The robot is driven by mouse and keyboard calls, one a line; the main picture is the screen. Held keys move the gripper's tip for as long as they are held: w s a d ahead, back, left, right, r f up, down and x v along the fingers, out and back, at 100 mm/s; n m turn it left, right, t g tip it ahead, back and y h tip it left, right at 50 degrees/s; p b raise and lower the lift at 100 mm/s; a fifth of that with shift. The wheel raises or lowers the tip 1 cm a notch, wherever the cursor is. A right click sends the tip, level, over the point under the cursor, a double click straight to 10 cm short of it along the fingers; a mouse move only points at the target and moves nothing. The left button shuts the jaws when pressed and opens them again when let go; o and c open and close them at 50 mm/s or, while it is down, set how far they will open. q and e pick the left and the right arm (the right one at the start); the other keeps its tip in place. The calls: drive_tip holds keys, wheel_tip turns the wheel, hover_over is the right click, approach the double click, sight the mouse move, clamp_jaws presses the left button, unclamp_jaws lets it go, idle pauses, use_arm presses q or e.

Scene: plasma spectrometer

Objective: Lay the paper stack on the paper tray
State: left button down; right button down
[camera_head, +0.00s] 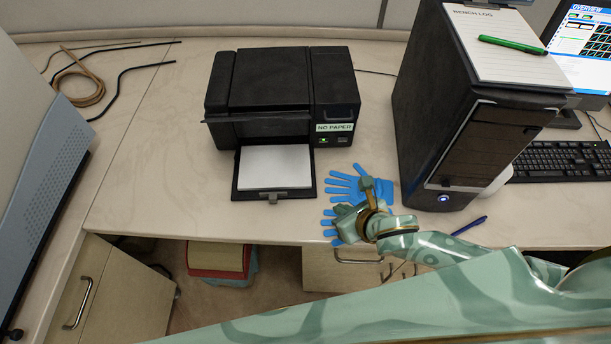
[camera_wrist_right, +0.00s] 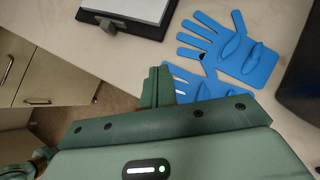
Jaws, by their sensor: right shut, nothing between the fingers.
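The paper stack (camera_head: 275,165) is white and lies flat on the black paper tray (camera_head: 246,192), which sticks out from the front of the printer. In the right wrist view, part of the paper stack (camera_wrist_right: 138,8) and the tray's near edge (camera_wrist_right: 152,32) show at the top. My right gripper (camera_head: 345,215) is over the blue gloves, to the right of the tray and apart from it. Its fingers (camera_wrist_right: 159,84) are shut with nothing between them. My left gripper is in neither view.
The black printer (camera_head: 270,85) bears a "NO PAPER" label. Blue gloves (camera_head: 342,185) lie near the desk's front edge. A black computer tower (camera_head: 480,130) stands to the right, with a notepad (camera_head: 490,60) and green pen on top. A blue pen (camera_head: 468,226) lies before it.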

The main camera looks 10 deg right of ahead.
drive_tip(key=b+x, duration=0.3)
drive_tip(key=x, duration=0.7)
drive_tip(key=shift+w+f, duration=0.1)
drive_tip(key=shift+f, duration=0.1)
drive_tip(key=shift+w+a+r, duration=0.15)
drive_tip(key=shift+w+a, duration=0.05)
drive_tip(key=shift+w, duration=0.3)
drive_tip(key=shift+w+a+r, duration=0.1)
drive_tip(key=shift+w+a, duration=0.1)
drive_tip(key=shift+w, duration=0.35)
drive_tip(key=shift+w+a, duration=0.2)
drive_tip(key=shift+w, duration=0.45)
